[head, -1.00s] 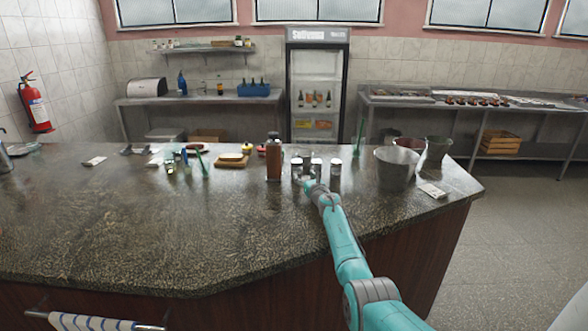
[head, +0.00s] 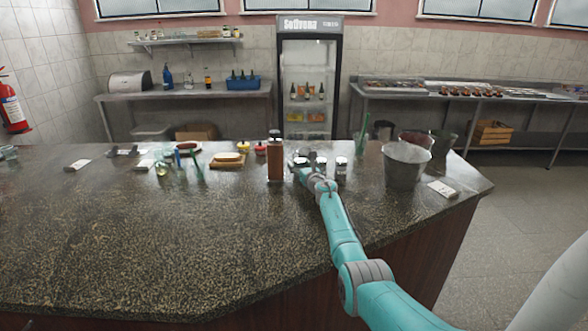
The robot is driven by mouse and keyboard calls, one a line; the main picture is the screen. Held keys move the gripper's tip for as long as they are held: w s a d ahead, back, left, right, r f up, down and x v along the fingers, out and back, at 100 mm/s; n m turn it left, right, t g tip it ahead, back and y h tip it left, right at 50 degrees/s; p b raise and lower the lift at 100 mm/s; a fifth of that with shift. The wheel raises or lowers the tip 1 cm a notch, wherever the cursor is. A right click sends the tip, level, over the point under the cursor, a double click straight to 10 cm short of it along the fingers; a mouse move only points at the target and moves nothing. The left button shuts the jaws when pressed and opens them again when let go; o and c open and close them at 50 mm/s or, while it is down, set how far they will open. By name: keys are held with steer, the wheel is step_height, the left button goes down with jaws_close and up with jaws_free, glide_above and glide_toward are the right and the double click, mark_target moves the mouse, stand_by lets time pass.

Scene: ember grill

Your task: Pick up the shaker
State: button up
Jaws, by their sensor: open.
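Several small metal-topped shakers stand close together on the dark stone counter (head: 130,225), just right of a tall brown bottle with a dark top (head: 274,162). The rightmost shaker (head: 342,166) stands clear of my arm; the others are partly hidden by my gripper and wrist. I cannot tell which one the task means. My gripper (head: 297,166) is open, low over the counter at the left end of this group, near the brown bottle. Its fingers are small in view, and I cannot tell whether they touch or surround a shaker.
A metal bucket (head: 406,166) stands right of the shakers, with a white card (head: 443,189) beside it. A hot dog on a board (head: 228,160) and a green bottle (head: 199,168) are on the left. The counter's front is clear.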

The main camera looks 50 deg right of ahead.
steer(key=c, duration=0.7)
steer(key=shift+c, duration=0.2)
steer(key=shift+r, duration=0.15)
